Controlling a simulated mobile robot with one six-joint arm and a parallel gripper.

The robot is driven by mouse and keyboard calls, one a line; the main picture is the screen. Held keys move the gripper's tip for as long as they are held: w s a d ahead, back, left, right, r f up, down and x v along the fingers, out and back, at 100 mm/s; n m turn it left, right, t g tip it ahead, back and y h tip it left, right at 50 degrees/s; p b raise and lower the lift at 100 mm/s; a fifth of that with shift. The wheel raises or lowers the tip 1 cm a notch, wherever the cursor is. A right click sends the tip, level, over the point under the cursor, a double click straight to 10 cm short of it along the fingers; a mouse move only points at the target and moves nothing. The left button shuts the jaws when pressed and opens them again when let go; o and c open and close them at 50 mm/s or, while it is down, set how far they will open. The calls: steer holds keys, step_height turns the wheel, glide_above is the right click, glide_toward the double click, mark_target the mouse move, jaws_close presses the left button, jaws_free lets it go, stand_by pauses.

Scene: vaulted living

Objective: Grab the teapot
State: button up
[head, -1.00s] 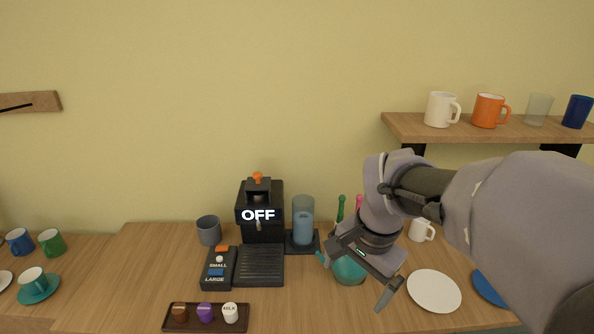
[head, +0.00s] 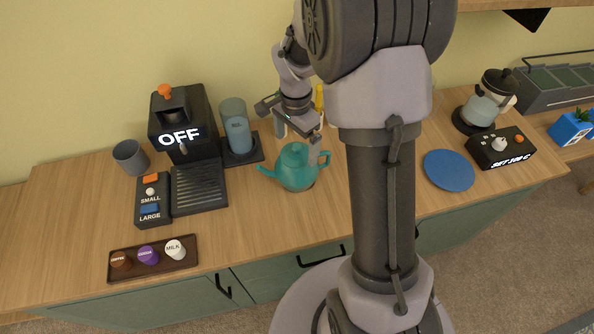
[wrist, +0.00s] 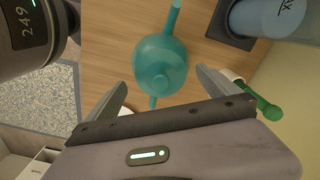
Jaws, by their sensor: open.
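The teal teapot (head: 293,172) stands upright on the wooden counter, its spout to the left and its handle to the right. My gripper (head: 299,140) is open and empty just above and behind it in the head view. In the wrist view the teapot (wrist: 160,66) is seen from above, with its round lid near the middle. The open fingers of my gripper (wrist: 162,82) show to either side of its lower part there. I cannot tell whether they touch it.
The coffee machine (head: 180,125) and a blue-filled clear container (head: 237,133) stand left of the teapot. A tray of capsules (head: 155,257) lies at the front left. A blue plate (head: 448,170) and a kettle (head: 488,101) are to the right. Counter in front is clear.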

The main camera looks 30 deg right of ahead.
mark_target(298, 153)
steer(key=f, duration=0.1)
steer(key=f+b, duration=0.1)
steer(key=f, duration=0.1)
steer(key=f+b, duration=0.1)
steer(key=f, duration=0.1)
steer(key=shift+w+d, duration=0.1)
steer(key=shift+d, duration=0.15)
steer(key=shift+r, duration=0.1)
steer(key=shift+c, duration=1.1)
steer(key=c, duration=1.6)
steer(key=shift+r, duration=0.15)
steer(key=shift+c, duration=0.3)
